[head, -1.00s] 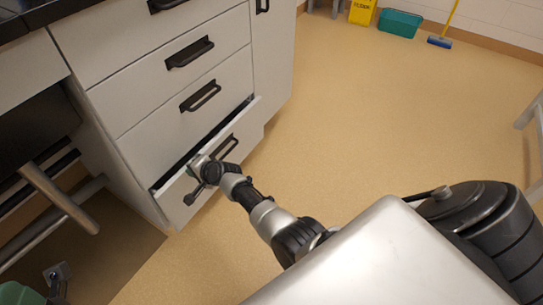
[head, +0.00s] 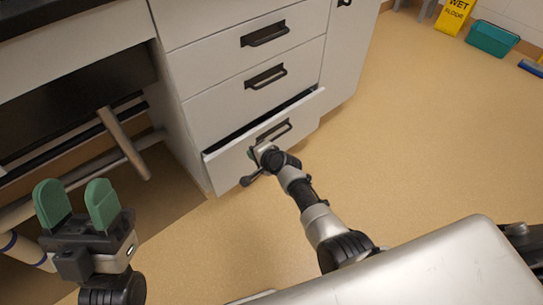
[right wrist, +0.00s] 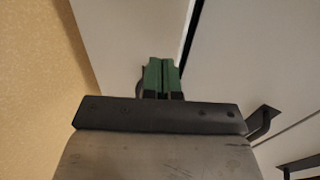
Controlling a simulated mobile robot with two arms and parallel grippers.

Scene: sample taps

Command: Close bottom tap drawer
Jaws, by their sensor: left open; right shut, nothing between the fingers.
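The bottom drawer (head: 226,171) of the white cabinet stands slightly open, with a dark gap along its top edge. Its black handle (head: 273,131) is on the front panel. My right gripper (head: 252,154) is at the drawer front, just below and left of the handle. In the right wrist view its green fingers (right wrist: 162,77) are shut with nothing between them, pointing at the white front panel (right wrist: 125,35). I cannot tell whether they touch it. My left gripper (head: 78,207) is open and empty at the lower left, well away from the drawer.
The drawers above, with black handles (head: 265,76), are shut. A metal bar (head: 122,143) shows in the open space under the counter at left. Tan floor (head: 420,140) is clear to the right. A yellow sign (head: 456,14) and a teal bin (head: 493,38) stand far off.

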